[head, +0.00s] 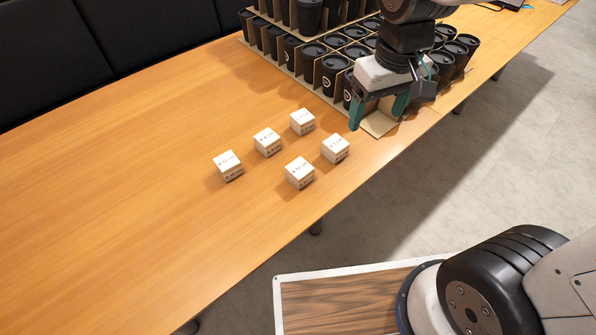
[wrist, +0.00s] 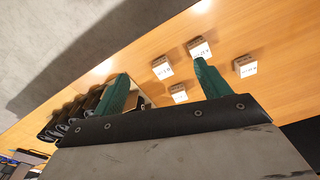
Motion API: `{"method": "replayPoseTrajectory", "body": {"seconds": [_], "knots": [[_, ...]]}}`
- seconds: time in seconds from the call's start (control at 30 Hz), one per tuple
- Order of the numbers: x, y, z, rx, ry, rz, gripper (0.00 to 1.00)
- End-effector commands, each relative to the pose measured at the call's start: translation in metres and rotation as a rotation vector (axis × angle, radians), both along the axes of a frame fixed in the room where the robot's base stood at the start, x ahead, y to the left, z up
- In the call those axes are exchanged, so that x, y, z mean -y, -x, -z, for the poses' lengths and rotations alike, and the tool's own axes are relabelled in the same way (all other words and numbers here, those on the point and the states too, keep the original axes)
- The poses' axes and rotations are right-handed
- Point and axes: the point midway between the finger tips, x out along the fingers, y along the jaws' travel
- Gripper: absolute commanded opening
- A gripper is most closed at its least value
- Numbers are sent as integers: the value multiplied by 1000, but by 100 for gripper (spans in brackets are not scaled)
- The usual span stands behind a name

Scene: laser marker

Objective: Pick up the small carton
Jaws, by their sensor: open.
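Several small white cartons with dark print stand on the wooden table in the head view. They are the left carton (head: 228,166), the upper-middle carton (head: 267,142), the back carton (head: 303,122), the right carton (head: 335,149) and the front carton (head: 300,173). My gripper (head: 376,112) has green fingers and is open, to the right of the cartons and in front of the cup crates. In the wrist view, my gripper (wrist: 160,85) shows its two fingers wide apart, with cartons (wrist: 161,68) beyond them. I see nothing held between the fingers.
Cardboard crates (head: 378,124) of black lidded cups (head: 333,72) stand at the table's back right, close to my gripper. The left part of the table (head: 120,200) is clear. A black padded seat back (head: 150,40) runs along the far side.

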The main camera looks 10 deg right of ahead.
Motion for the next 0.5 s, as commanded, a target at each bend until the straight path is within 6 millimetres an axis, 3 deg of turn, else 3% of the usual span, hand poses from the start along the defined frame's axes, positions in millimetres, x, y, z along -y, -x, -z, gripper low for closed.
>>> {"method": "replayPoseTrajectory", "body": {"seconds": [0.2, 0.4, 0.5], "knots": [[-64, -44, 80, -39, 13, -170, 75], [-108, -57, 141, -54, 21, -278, 75], [-119, -59, 159, -56, 22, -308, 75]]}}
